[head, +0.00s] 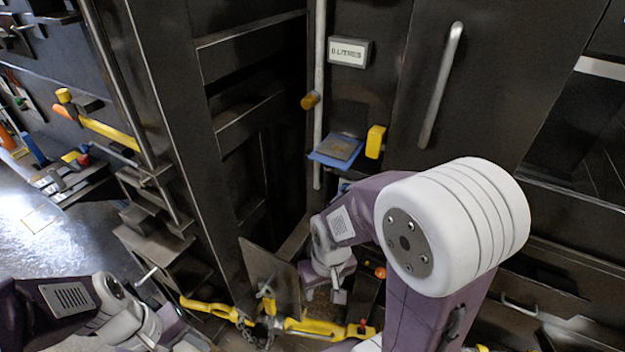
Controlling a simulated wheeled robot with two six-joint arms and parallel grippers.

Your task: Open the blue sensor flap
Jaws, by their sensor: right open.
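The blue sensor flap (323,158) is on the dark machine front, upper middle, below a small display. It shows as a blue-edged panel with a grey plate on its face, and I cannot tell how far it stands open. My right gripper (325,293) is below the flap and apart from it. Its two fingers are spread, point downward and hold nothing that I can see. My left arm reaches in at the lower left, far from the flap. Its jaws cannot be made out clearly.
A yellow block (375,142) sits just right of the flap. A vertical grey pipe (319,100) with a brass knob (310,100) runs on its left. A long door handle (440,85) is farther right. Yellow levers with a chain (305,326) lie low in the middle.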

